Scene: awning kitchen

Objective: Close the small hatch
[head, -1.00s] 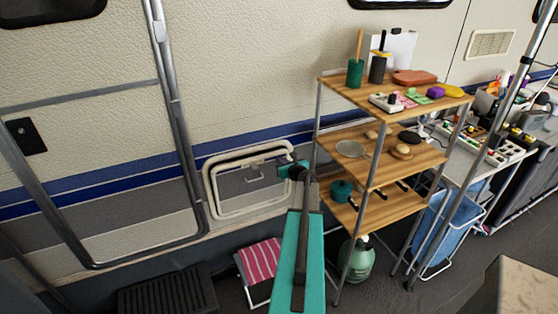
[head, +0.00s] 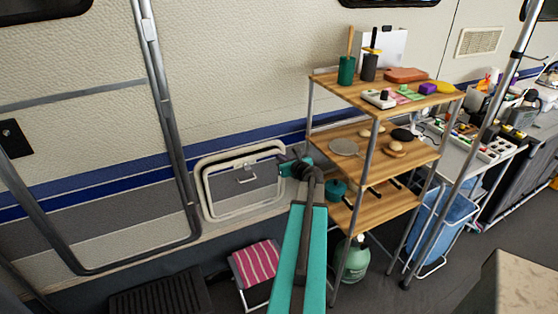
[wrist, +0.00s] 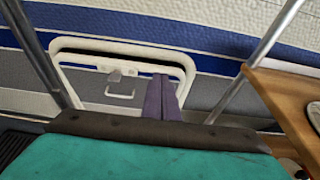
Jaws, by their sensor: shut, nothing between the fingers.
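The small hatch (head: 226,182) is low on the camper wall, a grey panel with a white rounded frame and a small handle. In the wrist view the hatch (wrist: 92,88) is straight ahead, its handle left of my fingers. A dark gap runs below the frame's upper edge, and the panel looks slightly ajar; how far is hard to tell. My gripper (head: 283,168) is at the hatch's right edge in the head view. In the wrist view my gripper (wrist: 162,80) is shut and empty, its dark fingers covering the panel's right part. I cannot tell whether they touch it.
A wooden shelf rack (head: 385,146) stands close to the right of my gripper, loaded with kitchen items. A striped stool (head: 256,262) is below the hatch. A metal door frame (head: 165,110) is to the left. A green bottle (head: 354,262) stands under the rack.

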